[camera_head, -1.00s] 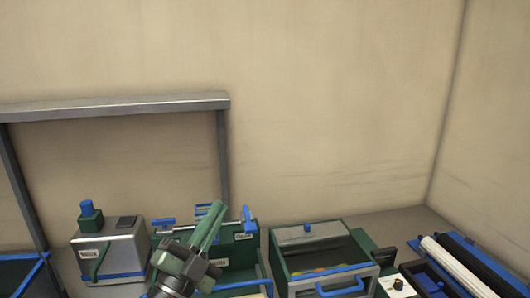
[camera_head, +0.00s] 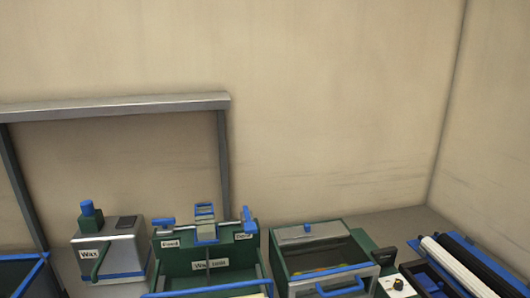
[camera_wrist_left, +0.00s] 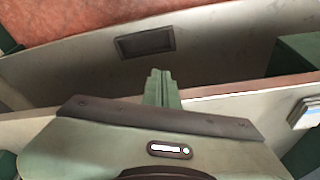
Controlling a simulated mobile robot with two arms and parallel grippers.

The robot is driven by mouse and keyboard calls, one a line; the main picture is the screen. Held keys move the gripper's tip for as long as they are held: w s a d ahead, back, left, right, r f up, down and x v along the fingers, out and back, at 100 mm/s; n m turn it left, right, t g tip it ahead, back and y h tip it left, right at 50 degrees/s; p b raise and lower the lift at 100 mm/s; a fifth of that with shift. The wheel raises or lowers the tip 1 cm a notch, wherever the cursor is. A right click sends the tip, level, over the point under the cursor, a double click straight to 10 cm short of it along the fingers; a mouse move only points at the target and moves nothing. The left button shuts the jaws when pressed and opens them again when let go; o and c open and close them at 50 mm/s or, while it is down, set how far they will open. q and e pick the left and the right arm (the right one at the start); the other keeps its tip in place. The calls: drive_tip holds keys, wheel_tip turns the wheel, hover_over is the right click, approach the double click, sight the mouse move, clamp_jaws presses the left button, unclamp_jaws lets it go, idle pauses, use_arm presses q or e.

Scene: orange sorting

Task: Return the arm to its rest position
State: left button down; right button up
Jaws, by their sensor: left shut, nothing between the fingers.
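My left gripper (camera_wrist_left: 160,78) shows only in the left wrist view. Its two green fingers are together with nothing between them. It points toward a pale wall or panel with a dark rectangular recess (camera_wrist_left: 145,43). No arm shows in the head view, and my right gripper is out of sight.
The head view shows a grey box labelled Wax (camera_head: 108,254), a green station with blue handles (camera_head: 205,268), a lidded box with a blue handle (camera_head: 322,262) and a unit with white and black rollers (camera_head: 458,268). A grey frame (camera_head: 115,106) stands by the wall.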

use_arm(q)
wheel_tip(320, 180, down, 26)
drive_tip(key=s+g, duration=0.1)
drive_tip(key=s+a+f+g, duration=0.1)
drive_tip(key=s+a+f, duration=0.2)
drive_tip(key=s+f, duration=1.3)
drive_tip(key=shift+s+f, duration=0.15)
drive_tip(key=shift+s, duration=0.4)
